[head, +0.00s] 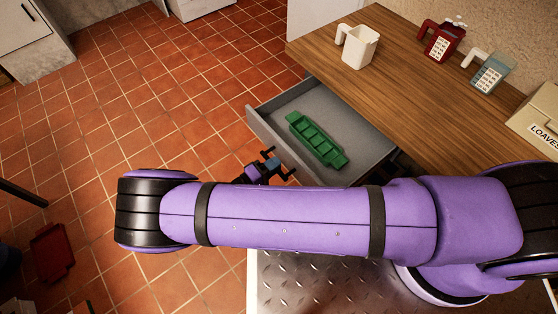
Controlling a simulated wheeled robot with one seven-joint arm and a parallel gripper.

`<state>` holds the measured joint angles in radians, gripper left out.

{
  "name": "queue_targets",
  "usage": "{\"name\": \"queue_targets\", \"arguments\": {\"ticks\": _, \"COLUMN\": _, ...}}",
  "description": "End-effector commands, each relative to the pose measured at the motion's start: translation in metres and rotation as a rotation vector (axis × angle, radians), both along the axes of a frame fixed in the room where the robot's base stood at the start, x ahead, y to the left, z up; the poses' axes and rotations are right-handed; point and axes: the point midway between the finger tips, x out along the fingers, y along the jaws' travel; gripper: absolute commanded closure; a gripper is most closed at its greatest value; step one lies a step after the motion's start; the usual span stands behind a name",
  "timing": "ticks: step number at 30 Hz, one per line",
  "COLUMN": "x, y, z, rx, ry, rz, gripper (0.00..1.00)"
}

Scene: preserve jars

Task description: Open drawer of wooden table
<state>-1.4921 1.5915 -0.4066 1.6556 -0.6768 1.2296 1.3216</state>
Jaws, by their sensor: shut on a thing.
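The wooden table (430,95) stands at the upper right. Its grey drawer (352,123) is pulled well out on the table's left side, and I see into it from above. A green tray-like thing (317,140) with compartments lies in the drawer. My gripper (279,164) is at the outer face of the drawer front, shut on what appears to be its handle. The handle itself is hard to make out, and my purple arm hides the near end of the drawer front.
On the tabletop are a white mug-like container (359,48), a red device (442,42) with a keypad, a teal-grey one (489,73) and a box marked LOAVES (540,118). Open tiled floor (150,110) lies to the left. A red object (52,251) lies at lower left.

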Motion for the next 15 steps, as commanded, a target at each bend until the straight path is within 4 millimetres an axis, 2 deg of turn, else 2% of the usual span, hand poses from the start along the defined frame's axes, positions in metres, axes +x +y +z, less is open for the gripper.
{"name": "queue_targets", "arguments": {"ticks": 10, "x": -0.0005, "y": 0.0007, "z": -0.0007, "rx": 0.0, "ry": 0.001, "rz": 0.001, "gripper": 1.0}}
{"name": "queue_targets", "arguments": {"ticks": 11, "x": -0.0005, "y": 0.0006, "z": -0.0007, "rx": 0.001, "ry": 0.002, "rz": 0.001, "gripper": 0.77}}
{"name": "queue_targets", "arguments": {"ticks": 12, "x": -0.0005, "y": 0.0006, "z": -0.0006, "rx": 0.0, "ry": 0.001, "rz": 0.001, "gripper": 0.68}}
{"name": "queue_targets", "arguments": {"ticks": 13, "x": -0.0004, "y": 0.0006, "z": -0.0006, "rx": 0.001, "ry": 0.001, "rz": 0.001, "gripper": 0.61}}
{"name": "queue_targets", "arguments": {"ticks": 15, "x": -0.0003, "y": 0.0005, "z": -0.0005, "rx": 0.001, "ry": 0.001, "rz": 0.001, "gripper": 0.59}}
